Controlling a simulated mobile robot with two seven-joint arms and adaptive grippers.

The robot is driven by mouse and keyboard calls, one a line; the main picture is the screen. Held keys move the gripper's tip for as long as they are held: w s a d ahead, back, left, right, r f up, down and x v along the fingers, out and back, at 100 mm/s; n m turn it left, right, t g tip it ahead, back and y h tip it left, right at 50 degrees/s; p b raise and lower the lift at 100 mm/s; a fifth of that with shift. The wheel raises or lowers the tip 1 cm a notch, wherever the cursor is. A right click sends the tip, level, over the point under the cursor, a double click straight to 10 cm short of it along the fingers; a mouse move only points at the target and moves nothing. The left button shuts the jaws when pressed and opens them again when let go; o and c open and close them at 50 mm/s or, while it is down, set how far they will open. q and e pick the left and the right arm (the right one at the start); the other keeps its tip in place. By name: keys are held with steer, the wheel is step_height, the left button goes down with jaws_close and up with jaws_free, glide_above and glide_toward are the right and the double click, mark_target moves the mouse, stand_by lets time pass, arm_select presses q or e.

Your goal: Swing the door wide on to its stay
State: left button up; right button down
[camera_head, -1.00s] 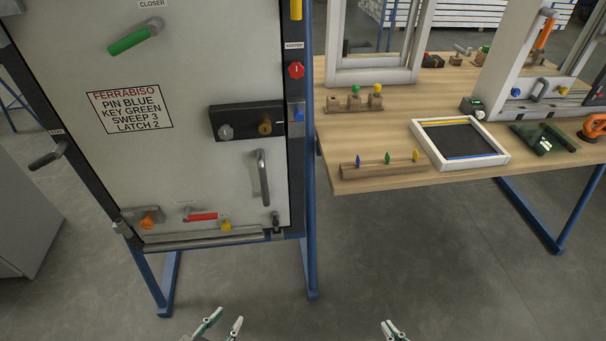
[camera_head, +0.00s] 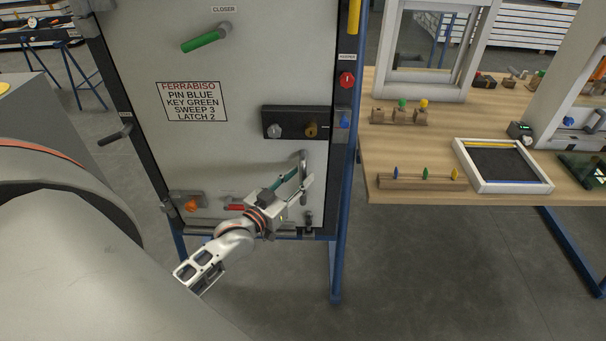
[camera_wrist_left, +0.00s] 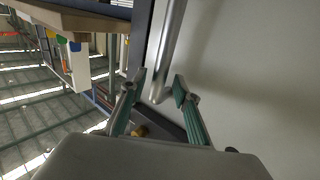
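The pale grey door (camera_head: 235,140) stands upright in its dark frame with blue legs and looks shut. Its bar pull handle (camera_head: 302,162) is at the lower right, below the black lock plate (camera_head: 290,122). My left gripper (camera_head: 297,182) is at the handle's lower part. In the left wrist view the handle bar (camera_wrist_left: 171,40) runs down between the open fingers (camera_wrist_left: 159,86); I see a gap on each side. An orange-knobbed fitting (camera_head: 191,205) is at the door's bottom left; whether it is the stay I cannot tell. My right gripper is out of view.
A wooden bench (camera_head: 400,190) with a tray (camera_head: 500,167), pegged blocks and window frames stands to the right. My left arm covers the lower left. A side lever (camera_head: 115,136) sticks out left of the door. The floor in front is clear.

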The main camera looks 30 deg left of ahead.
arm_select(q)
steer(key=shift+w+d, duration=0.1)
steer(key=shift+w, duration=0.9)
jaws_close()
